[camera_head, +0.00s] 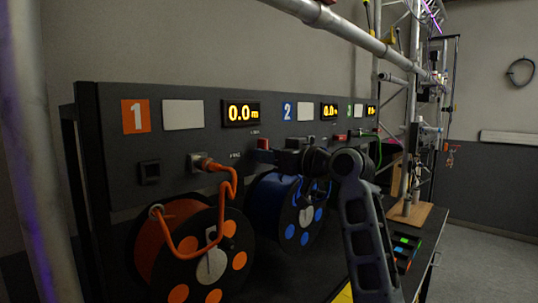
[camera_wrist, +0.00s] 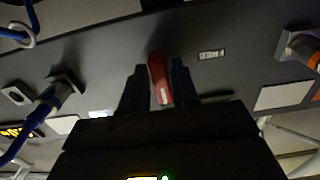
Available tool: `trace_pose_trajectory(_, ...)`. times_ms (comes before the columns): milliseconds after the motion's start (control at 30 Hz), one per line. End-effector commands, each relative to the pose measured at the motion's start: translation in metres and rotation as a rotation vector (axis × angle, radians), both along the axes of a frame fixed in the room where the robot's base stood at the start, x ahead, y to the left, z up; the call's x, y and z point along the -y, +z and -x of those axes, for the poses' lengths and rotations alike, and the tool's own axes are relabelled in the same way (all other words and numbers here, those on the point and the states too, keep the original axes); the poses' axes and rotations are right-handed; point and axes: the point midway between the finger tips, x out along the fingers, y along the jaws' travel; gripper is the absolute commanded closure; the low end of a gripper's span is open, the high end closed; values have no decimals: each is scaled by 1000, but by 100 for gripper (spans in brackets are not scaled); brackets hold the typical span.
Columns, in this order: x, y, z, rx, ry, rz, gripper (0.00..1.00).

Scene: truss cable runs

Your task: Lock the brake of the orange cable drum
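The orange cable drum (camera_head: 178,225) is at the lower left in the head view, under the panel sign "1". Its orange cable runs up to a plug in the panel. A red brake lever (camera_head: 263,144) sticks out of the panel below and right of the first display. In the wrist view the red lever (camera_wrist: 158,78) stands between the two dark fingertips of my gripper (camera_wrist: 159,88), beside a small label reading "FREE" upside down. The fingers flank it closely. Whether they press on it is unclear. In the head view my gripper (camera_head: 287,156) is at the panel, right of the lever.
The blue drum (camera_head: 285,212) is right of the orange one, partly behind my arm. A second red lever (camera_head: 342,139) is farther along the panel (camera_head: 180,90). In the wrist view, a blue plug (camera_wrist: 52,97) is at left and an orange plug (camera_wrist: 300,48) at right.

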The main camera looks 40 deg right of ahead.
Motion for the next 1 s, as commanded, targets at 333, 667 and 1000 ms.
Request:
trace_pose_trajectory(333,0,2,0,4,-1,3,55)
trace_pose_trajectory(667,2,0,35,6,-4,4,55)
trace_pose_trajectory(1000,3,1,76,4,-1,2,55)
